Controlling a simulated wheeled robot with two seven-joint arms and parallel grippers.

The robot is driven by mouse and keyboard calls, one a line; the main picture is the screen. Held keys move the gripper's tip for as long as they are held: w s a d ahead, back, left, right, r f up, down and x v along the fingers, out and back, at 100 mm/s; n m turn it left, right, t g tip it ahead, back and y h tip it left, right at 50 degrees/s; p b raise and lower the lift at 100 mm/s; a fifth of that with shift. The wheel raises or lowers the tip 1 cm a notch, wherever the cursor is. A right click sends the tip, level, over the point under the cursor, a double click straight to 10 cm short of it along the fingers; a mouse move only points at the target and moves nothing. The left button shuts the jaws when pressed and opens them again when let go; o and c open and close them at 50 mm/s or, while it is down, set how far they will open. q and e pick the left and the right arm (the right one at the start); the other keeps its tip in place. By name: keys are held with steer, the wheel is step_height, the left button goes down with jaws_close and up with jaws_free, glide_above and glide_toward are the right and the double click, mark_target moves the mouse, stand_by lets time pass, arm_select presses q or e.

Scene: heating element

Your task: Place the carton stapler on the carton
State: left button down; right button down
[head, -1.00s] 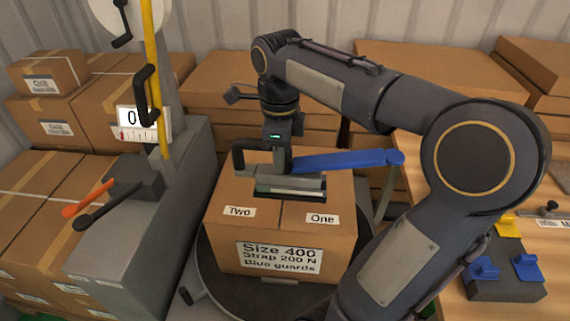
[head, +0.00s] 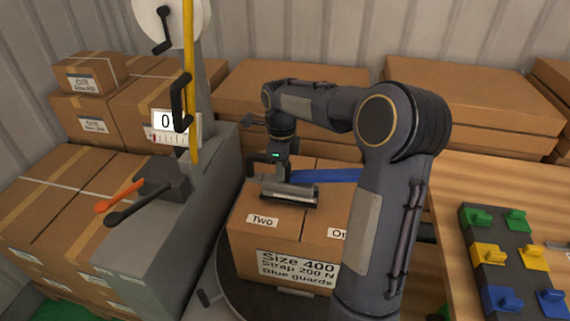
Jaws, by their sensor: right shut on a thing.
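The carton (head: 278,228) is a brown box labelled "Size 400, Strap 200 N, Blue guards", with "Two" and a partly hidden "One" tag on its top. It stands on a dark round turntable (head: 225,285). The carton stapler (head: 290,194) has a grey body, a black handle and a long blue lever. It is at the carton's top, near the middle; whether it touches the surface I cannot tell. My right gripper (head: 281,165) is shut on the stapler from above. My right arm hides the lever's end and the carton's right side. My left gripper is not in view.
A grey strapping machine (head: 165,250) with a yellow strap, a "0" display and orange and black levers stands left of the carton. Stacked cartons (head: 50,200) fill the left and back. A wooden table (head: 455,190) at right holds a dark board with coloured guards (head: 490,257).

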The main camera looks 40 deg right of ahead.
steer(key=shift+f, duration=1.25)
steer(key=shift+f, duration=0.1)
steer(key=c, duration=1.2)
jaws_free()
steer(key=shift+s+f, duration=0.1)
steer(key=shift+c, duration=0.2)
